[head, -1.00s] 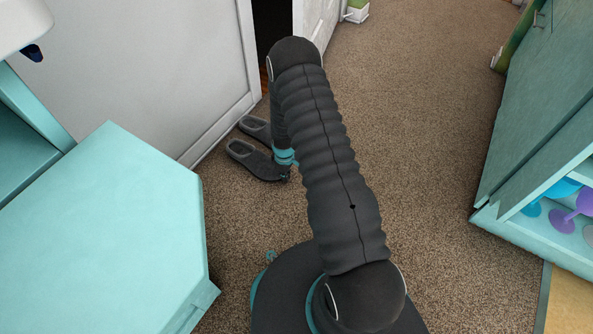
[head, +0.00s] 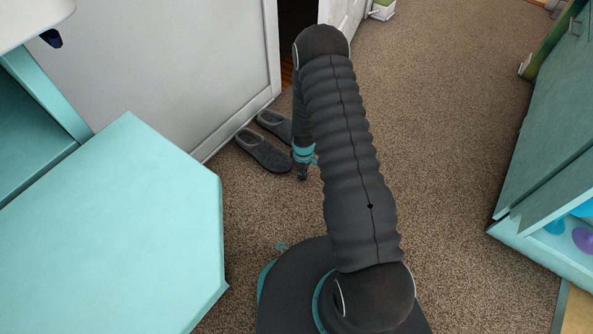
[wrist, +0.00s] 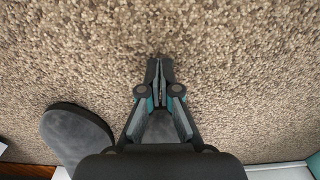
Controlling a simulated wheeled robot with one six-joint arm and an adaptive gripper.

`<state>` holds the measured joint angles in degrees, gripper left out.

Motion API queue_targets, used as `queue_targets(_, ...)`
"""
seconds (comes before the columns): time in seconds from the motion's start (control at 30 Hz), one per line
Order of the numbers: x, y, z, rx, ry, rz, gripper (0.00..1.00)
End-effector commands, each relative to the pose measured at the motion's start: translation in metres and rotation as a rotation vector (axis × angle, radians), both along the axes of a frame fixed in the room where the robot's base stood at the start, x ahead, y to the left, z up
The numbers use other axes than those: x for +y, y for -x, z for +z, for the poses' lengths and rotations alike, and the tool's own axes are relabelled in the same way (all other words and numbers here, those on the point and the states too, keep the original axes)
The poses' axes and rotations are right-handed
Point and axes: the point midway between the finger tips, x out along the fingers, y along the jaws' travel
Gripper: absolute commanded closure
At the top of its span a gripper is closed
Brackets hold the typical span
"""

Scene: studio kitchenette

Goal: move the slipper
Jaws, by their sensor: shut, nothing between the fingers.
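Two dark grey slippers lie on the carpet by the white wall in the head view. The nearer slipper (head: 263,152) lies just left of my gripper (head: 302,174). The farther slipper (head: 274,124) is partly hidden behind my arm. In the wrist view, my gripper (wrist: 160,62) points at bare carpet with its fingers together and nothing between them. One slipper's rounded end (wrist: 78,135) shows at lower left there, apart from the fingers. A grey patch also shows between the finger links; I cannot tell what it belongs to.
A teal cabinet (head: 120,220) stands at the left and teal shelving (head: 560,150) at the right. A dark doorway (head: 297,40) opens behind the slippers. The carpet (head: 440,110) right of my arm is clear.

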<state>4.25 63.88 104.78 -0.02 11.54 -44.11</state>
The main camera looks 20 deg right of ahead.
Motion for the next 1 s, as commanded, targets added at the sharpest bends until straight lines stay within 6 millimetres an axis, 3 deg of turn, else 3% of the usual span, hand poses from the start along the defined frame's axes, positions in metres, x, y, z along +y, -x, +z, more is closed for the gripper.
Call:
queue_targets(0.03,0.002,-0.004,0.018,-0.008,0.001,0.003,1.00)
queue_targets(0.1,0.003,-0.004,0.033,-0.008,0.001,0.004,1.00)
queue_targets(0.43,0.002,-0.003,0.087,-0.006,0.000,0.002,1.00)
queue_targets(0.63,0.002,-0.003,0.098,-0.004,0.000,0.002,1.00)
queue_targets(1.0,0.003,0.001,0.099,0.012,0.000,-0.053,1.00)
